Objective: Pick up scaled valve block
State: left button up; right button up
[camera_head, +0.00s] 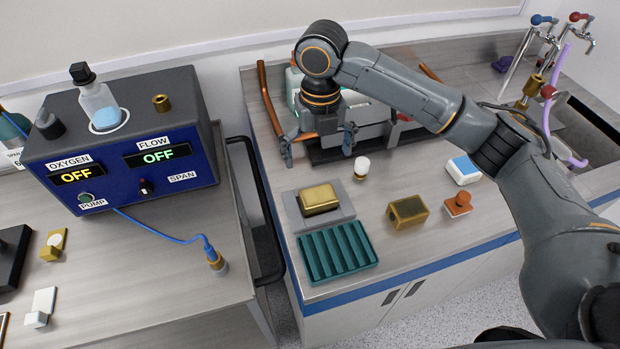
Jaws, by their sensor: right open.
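Two brass-coloured blocks lie on the right counter, and I cannot tell for sure which is the scaled valve block. A dull, dark-marked brass block (408,212) lies on the bare counter. A brighter gold block (320,199) lies on a grey plate (337,218) to its left. My right gripper (318,152) is open and points down above the back of the counter, behind both blocks and apart from them. Nothing shows between its fingers. My left gripper is not in view.
A green ribbed tray (336,252) stands at the counter's front edge. An orange knobbed piece (458,205), a blue-and-white box (464,169) and a small white-topped jar (361,167) stand nearby. A blue control unit (130,145) reading OFF stands on the left bench, across a gap.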

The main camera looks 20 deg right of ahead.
aim_at(318, 195)
jog(key=f, duration=0.2)
jog(key=s+f+p, duration=0.1)
jog(key=f, duration=0.1)
jog(key=shift+s+d, duration=0.15)
jog(key=shift+s, duration=0.05)
notch_tip(318, 195, down, 3)
jog(key=shift+w+r, duration=0.15)
jog(key=shift+r, duration=0.05)
notch_tip(318, 195, down, 3)
jog(key=shift+w+f+p, duration=0.1)
jog(key=shift+p, duration=0.95)
notch_tip(318, 195, down, 2)
jog(key=shift+f, duration=0.15)
jog(key=shift+w+f, duration=0.15)
jog(key=shift+f, duration=0.15)
jog(key=shift+c, duration=0.8)
jog(key=c, duration=1.1)
jog(key=shift+c, duration=1)
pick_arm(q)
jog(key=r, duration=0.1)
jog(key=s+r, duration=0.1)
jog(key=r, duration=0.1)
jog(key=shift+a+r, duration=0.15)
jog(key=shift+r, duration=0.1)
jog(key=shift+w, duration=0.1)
pick_arm(e)
jog(key=shift+r, duration=0.1)
